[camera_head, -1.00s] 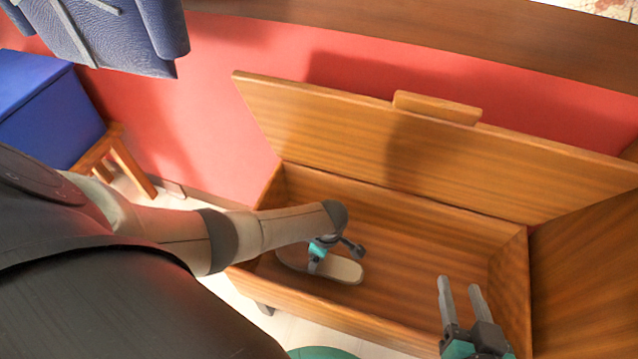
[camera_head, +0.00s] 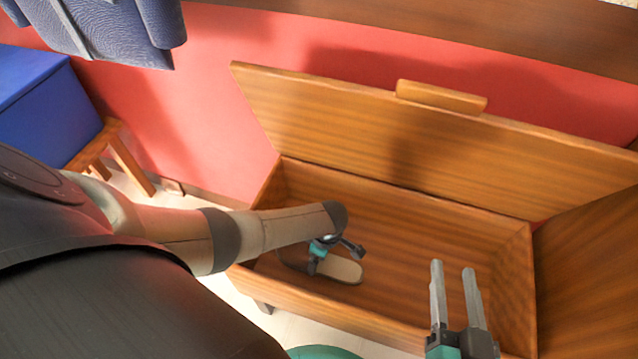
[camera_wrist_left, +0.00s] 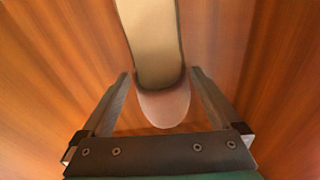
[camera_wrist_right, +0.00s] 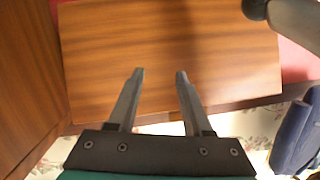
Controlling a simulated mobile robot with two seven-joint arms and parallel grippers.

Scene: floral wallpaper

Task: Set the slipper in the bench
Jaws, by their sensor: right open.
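The slipper (camera_head: 341,270), with a beige sole, lies on the floor of the open wooden bench (camera_head: 405,240), toward its left end. My left gripper (camera_head: 335,258) is inside the bench, low over the slipper, and the arm hides part of it. In the left wrist view, the slipper (camera_wrist_left: 157,45) lies between the open fingers (camera_wrist_left: 160,74), with a narrow gap on each side. My right gripper (camera_head: 453,267) is open and empty above the bench's front right part. It also shows empty in the right wrist view (camera_wrist_right: 160,72).
The bench lid (camera_head: 390,130) stands raised, leaning back near the red wall. A wooden panel (camera_head: 590,270) is right of the bench. A blue box (camera_head: 50,105) on a wooden stand and a blue seat (camera_head: 120,30) are at left. The bench's right half is empty.

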